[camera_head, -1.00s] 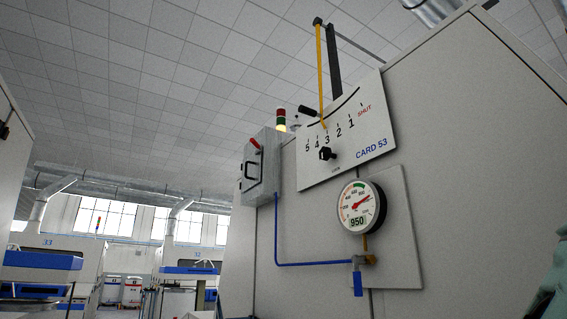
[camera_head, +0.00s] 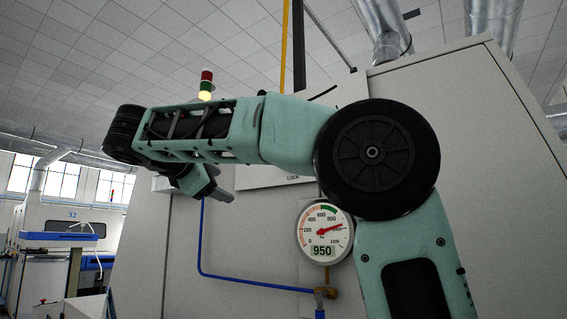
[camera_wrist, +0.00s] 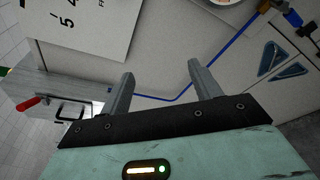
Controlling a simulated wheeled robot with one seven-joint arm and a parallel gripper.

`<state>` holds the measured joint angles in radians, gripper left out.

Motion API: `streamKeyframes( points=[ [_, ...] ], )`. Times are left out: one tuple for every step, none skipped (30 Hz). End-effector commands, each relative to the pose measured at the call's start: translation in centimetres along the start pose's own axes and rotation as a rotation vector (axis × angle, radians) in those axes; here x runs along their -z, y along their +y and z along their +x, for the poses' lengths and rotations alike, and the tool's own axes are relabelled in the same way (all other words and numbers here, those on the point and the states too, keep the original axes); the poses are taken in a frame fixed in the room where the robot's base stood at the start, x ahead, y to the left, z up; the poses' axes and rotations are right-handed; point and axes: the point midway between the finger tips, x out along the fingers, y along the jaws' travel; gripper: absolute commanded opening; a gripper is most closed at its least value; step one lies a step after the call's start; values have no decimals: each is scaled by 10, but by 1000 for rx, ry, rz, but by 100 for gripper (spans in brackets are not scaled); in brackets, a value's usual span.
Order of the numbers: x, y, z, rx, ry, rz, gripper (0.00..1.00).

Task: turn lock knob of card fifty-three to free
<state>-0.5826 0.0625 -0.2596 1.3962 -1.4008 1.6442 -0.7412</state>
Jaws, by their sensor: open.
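The white card plate (camera_head: 350,88) stands on the machine front, mostly behind my arm in the head view. A small "LOCK" label shows at its lower edge, but my arm hides the lock knob. The wrist view shows a corner of the plate (camera_wrist: 90,35) with the digits 5 and 4 and the start of a word, "FR"; the knob is outside this view. My gripper (camera_wrist: 161,72) is open and empty, its fingers apart over bare panel beside the plate. In the head view my gripper (camera_head: 226,194) is low and left of the plate, partly hidden.
A round gauge (camera_head: 325,232) reading 950 sits below the plate. A blue pipe (camera_head: 230,279) runs along the panel, also in the wrist view (camera_wrist: 155,98). A grey box (camera_wrist: 90,88) with a red-tipped lever (camera_wrist: 28,104) and dark handle juts out near my gripper.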

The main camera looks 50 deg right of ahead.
Motion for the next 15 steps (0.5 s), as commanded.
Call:
streamKeyframes(
  points=[
    [-31,24,0,-10,-74,21,63],
    [-45,31,0,-15,-113,30,63],
    [-60,38,0,-18,-158,40,63],
    [-69,42,-1,-19,-184,47,63],
    [-76,45,-1,-20,-206,53,63],
    [-84,48,-1,-21,-228,57,63],
    [-88,50,0,-21,-239,60,63],
    [-91,51,1,-20,-247,62,63],
    [-93,51,4,-20,-253,63,63],
    [-95,51,7,-20,-255,63,63],
    [-96,51,10,-20,-255,62,63],
    [-97,51,16,-19,-255,63,63],
    [-98,52,21,-19,-255,63,63],
    [-100,52,26,-19,-255,62,63],
    [-102,52,33,-20,-254,61,63]
  ],
)
